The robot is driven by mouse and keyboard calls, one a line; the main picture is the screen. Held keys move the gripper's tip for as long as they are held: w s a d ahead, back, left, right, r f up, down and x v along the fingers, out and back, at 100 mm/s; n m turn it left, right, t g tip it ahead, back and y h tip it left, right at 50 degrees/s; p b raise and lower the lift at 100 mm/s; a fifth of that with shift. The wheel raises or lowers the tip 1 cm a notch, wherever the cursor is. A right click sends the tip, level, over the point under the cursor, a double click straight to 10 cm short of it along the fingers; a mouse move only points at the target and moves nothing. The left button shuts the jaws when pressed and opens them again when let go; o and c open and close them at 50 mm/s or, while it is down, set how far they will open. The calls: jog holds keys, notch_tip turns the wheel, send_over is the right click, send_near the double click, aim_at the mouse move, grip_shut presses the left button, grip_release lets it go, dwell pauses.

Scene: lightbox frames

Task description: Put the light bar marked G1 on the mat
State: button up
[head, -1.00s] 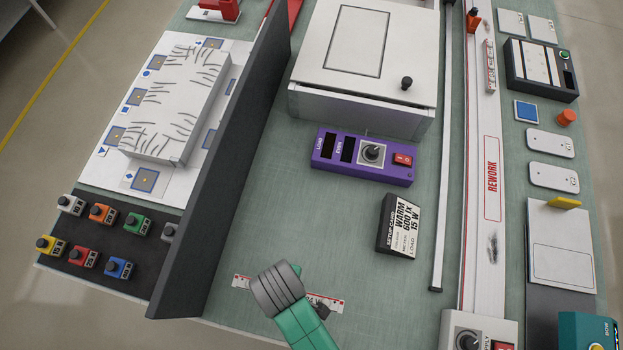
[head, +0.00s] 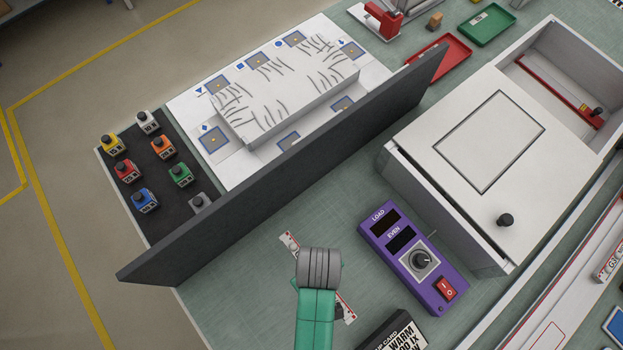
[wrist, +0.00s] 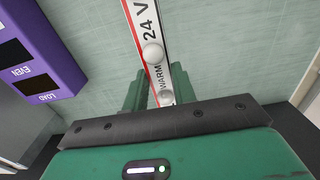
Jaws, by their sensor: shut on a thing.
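My gripper (wrist: 155,92) is shut on a narrow white light bar (wrist: 146,28) with a red edge, printed "24 V" and "WARM". In the head view, the bar (head: 291,242) shows on both sides of my wrist, which hides its middle. No G1 mark is readable on it. The green mat-like bench surface (head: 235,300) lies under the bar. I cannot tell whether the bar touches it. Another bar (head: 610,263), with small unreadable print, lies at the right edge of the head view.
A dark upright panel (head: 260,180) stands left of my gripper. A purple control box (head: 400,262) is close on the right, before a white cabinet (head: 450,190). A black card block (head: 385,333) is at the bottom. Coloured knob blocks (head: 125,170) stand beyond the panel.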

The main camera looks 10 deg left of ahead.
jog(key=shift+f+b, duration=0.4)
jog(key=shift+f, duration=3.55)
jog(key=shift+f, duration=0.15)
jog(key=o, duration=1.1)
jog(key=shift+c, duration=0.2)
notch_tip(320, 180, up, 12)
jog(key=shift+r+p, duration=0.2)
jog(key=shift+p, duration=0.65)
